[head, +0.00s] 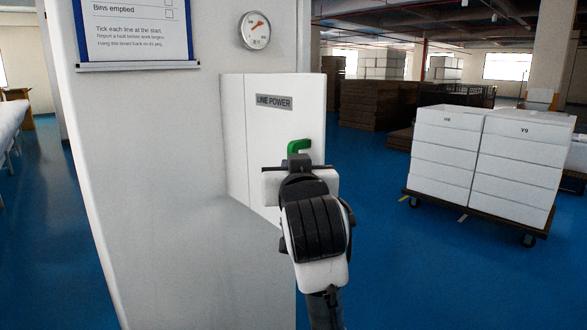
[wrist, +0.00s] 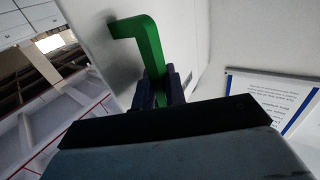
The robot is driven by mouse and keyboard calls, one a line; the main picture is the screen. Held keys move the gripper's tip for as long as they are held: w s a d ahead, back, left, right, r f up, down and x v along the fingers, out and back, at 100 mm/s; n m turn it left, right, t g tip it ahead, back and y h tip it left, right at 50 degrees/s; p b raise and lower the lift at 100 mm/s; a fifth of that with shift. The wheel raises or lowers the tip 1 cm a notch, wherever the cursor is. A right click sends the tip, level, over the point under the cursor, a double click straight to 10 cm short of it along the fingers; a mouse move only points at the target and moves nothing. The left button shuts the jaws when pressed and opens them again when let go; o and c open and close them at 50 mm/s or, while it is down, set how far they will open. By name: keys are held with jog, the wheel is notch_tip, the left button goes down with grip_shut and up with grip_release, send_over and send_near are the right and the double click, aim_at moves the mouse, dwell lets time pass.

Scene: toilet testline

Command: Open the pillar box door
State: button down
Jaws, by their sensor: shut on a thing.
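The pillar box is a white box labelled LINE POWER, mounted on the pillar (head: 150,190). Its door (head: 262,135) looks closed in the head view. A green bent handle (head: 299,146) sticks out near the door's right edge. My gripper (head: 298,160) is at the handle, in front of the door. In the wrist view the green handle (wrist: 146,45) runs down between the two dark fingers of my gripper (wrist: 162,90), which are shut on it. The lower part of the handle is hidden by the gripper in the head view.
A round gauge (head: 255,30) and a clipboard notice (head: 137,30) are on the pillar above the box. A cart with stacked white boxes (head: 520,160) stands to the right. Blue floor (head: 400,270) is clear between pillar and cart.

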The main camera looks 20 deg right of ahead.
jog(key=c, duration=1.8)
grip_release()
jog(key=shift+a, duration=0.1)
jog(key=b+v, duration=0.1)
jog(key=v, duration=1.2)
jog(key=shift+s, duration=0.35)
